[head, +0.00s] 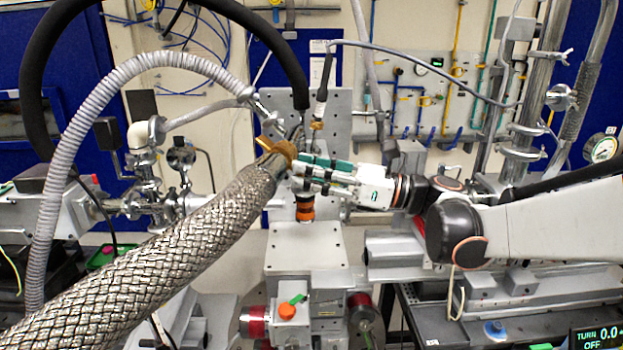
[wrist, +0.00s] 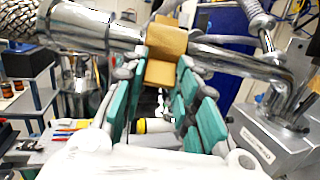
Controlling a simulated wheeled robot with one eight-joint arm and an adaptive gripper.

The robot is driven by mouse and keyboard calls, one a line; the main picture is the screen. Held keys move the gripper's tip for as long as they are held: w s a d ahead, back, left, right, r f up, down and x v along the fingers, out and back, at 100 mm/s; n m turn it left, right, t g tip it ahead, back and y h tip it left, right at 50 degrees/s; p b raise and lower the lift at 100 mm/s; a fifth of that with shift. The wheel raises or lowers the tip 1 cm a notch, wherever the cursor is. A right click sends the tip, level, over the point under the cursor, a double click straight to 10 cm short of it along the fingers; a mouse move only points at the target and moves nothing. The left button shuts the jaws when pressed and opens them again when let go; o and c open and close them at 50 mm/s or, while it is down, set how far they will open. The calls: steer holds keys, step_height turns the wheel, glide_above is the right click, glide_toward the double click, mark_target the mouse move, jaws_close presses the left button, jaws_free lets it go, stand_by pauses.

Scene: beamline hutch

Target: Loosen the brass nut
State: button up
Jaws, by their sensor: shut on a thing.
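The brass nut (head: 284,150) sits at the end of a thick braided metal hose (head: 195,235) in the head view. In the wrist view the nut (wrist: 166,48) is a blocky brass piece between a shiny metal fitting on the left and a bent metal pipe on the right. My gripper (head: 297,165) reaches in from the right with green finger pads. It is shut on the nut, with the pads (wrist: 160,85) on either side of it. The pads hide part of the nut in the head view.
A grey corrugated hose (head: 75,150) and black hoses arch close by on the left. A display (head: 598,337) at the lower right reads "TURN 0.0" and "OFF", partly cut off. A stage with red knobs (head: 254,322) stands below my gripper.

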stand_by(0.4)
steer(key=o, duration=1.1)
steer(key=shift+c, duration=0.2)
steer(key=v, duration=1.2)
steer(key=shift+f, duration=0.15)
